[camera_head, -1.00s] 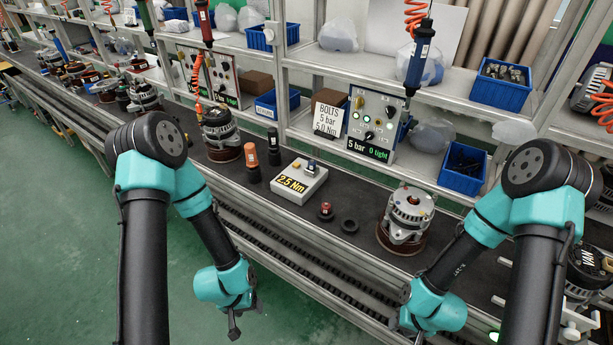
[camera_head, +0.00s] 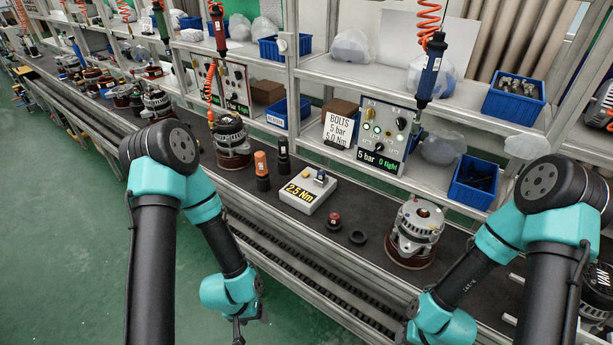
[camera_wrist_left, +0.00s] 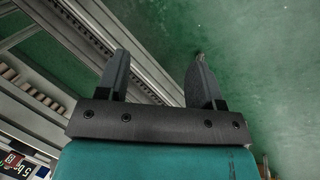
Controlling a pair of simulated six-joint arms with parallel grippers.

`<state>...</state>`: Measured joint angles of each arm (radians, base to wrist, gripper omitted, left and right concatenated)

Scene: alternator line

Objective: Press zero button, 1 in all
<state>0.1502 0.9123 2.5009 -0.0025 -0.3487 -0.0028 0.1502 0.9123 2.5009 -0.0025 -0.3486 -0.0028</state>
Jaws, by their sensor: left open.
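The torque tester (camera_head: 308,190), a pale box with a yellow "2.5 Nm" display, stands on the dark conveyor in the head view. On its top are a small yellow button (camera_head: 306,174) and a dark-and-blue part (camera_head: 320,176); I cannot tell which is the zero button. The grey panel (camera_head: 387,132) behind has a lit green button, knobs and a "5 bar 0 tight" display. My left gripper (camera_wrist_left: 158,75) is open and empty, hanging low in front of the line, away from the tester. My right arm (camera_head: 440,320) shows at lower right; its fingers are hidden.
Orange-topped (camera_head: 261,171) and black (camera_head: 284,156) cylinders stand left of the tester. A red-topped knob (camera_head: 333,221) and black ring (camera_head: 357,238) lie right of it. An alternator (camera_head: 418,230) stands farther right. Blue and red screwdrivers hang above.

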